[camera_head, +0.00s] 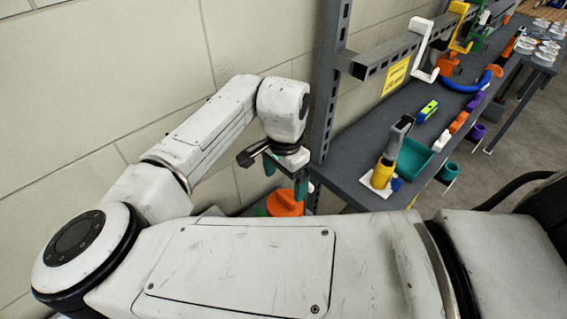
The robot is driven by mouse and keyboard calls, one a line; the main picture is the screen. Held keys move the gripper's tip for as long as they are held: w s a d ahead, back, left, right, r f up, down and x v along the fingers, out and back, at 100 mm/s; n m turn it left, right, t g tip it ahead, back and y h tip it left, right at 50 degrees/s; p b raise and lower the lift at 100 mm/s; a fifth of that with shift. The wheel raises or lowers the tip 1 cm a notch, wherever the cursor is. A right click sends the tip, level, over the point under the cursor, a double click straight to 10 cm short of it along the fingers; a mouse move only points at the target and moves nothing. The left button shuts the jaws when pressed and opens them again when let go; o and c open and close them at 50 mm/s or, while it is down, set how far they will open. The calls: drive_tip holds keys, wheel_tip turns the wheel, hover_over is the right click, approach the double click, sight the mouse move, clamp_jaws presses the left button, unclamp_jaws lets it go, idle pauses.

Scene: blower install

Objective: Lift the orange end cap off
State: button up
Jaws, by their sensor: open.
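The orange end cap (284,204) shows low in the middle of the view, close to the wall and left of the grey shelf post. Its lower part is hidden behind my white arm. My gripper (285,179) points down just above the end cap, with its green fingers apart. One finger is on the left and the other reaches down by the right side of the cap. I cannot tell whether the fingers touch the cap.
A grey post (325,110) stands close to the right of my gripper. The dark shelf (345,168) holds a yellow and grey tool (388,160), a teal bin (413,158) and several small colored parts. A pale block wall (90,100) is close on the left.

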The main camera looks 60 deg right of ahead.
sight(285, 196)
drive_tip(key=shift+f+p, duration=0.35)
drive_tip(key=shift+f, duration=2.5)
drive_tip(key=c, duration=1.2)
drive_tip(key=o, duration=0.5)
drive_tip(key=shift+r, duration=0.15)
drive_tip(key=c, duration=0.6)
